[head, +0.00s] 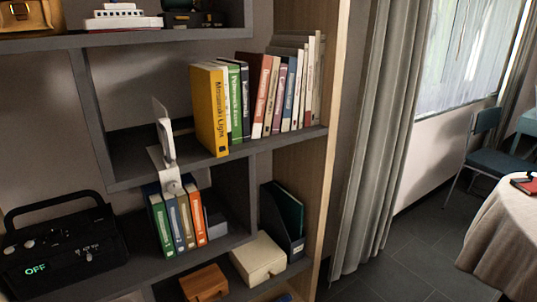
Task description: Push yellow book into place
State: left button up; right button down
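The yellow book (207,112) stands upright at the left end of a row of books on the middle shelf (126,157). Its spine sticks out farther toward the front edge of the shelf than the white and green books (234,103) right beside it. The space to its left on the shelf is mostly open.
Below are several smaller books (180,220), a black radio (60,245), a cream box (258,258) and a dark file holder (282,222). A curtain (375,130) hangs to the right.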

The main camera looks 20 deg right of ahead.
aim_at(206, 83)
jog(key=z, duration=0.8)
jog(key=i, duration=0.7)
jog(key=u, duration=0.05)
